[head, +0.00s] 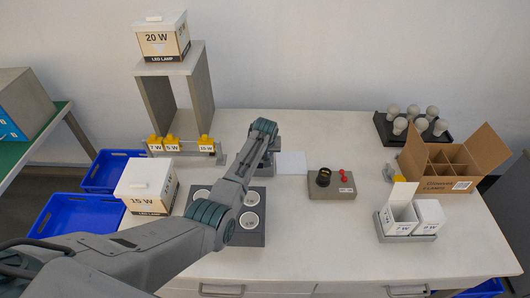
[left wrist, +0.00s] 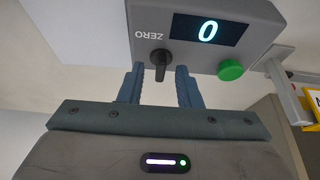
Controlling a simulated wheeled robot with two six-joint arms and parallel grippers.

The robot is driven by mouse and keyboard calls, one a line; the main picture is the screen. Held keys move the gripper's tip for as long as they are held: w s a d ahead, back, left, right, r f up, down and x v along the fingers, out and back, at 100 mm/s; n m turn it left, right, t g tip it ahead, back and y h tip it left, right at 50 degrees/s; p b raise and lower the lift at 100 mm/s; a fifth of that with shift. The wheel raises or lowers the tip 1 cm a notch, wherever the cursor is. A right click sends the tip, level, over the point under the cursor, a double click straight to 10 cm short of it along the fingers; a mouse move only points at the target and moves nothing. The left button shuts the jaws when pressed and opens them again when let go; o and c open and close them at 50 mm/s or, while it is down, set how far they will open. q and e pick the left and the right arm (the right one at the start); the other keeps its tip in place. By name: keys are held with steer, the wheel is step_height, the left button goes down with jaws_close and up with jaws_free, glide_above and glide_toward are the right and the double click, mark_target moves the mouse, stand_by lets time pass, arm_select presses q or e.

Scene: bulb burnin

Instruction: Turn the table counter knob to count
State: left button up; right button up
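In the left wrist view, a grey counter box (left wrist: 258,12) shows a lit 0 on its dark display (left wrist: 208,30). Its black knob (left wrist: 160,60) sits beside the word ZERO, its grip upright in the picture. A round green button (left wrist: 230,69) is to the right of the knob. My left gripper (left wrist: 159,70) is open, with one finger on each side of the knob; I cannot tell whether they touch it. In the head view, my left arm hides the gripper and most of the counter area. My right gripper is not in view.
A 15 W carton (head: 147,187) and four-hole block (head: 249,238) stand close to the arm.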

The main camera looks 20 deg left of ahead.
arm_select(q)
steer(key=b+v, duration=0.2)
steer(key=v, duration=0.8)
steer(key=shift+r, duration=0.4)
steer(key=shift+s, duration=0.15)
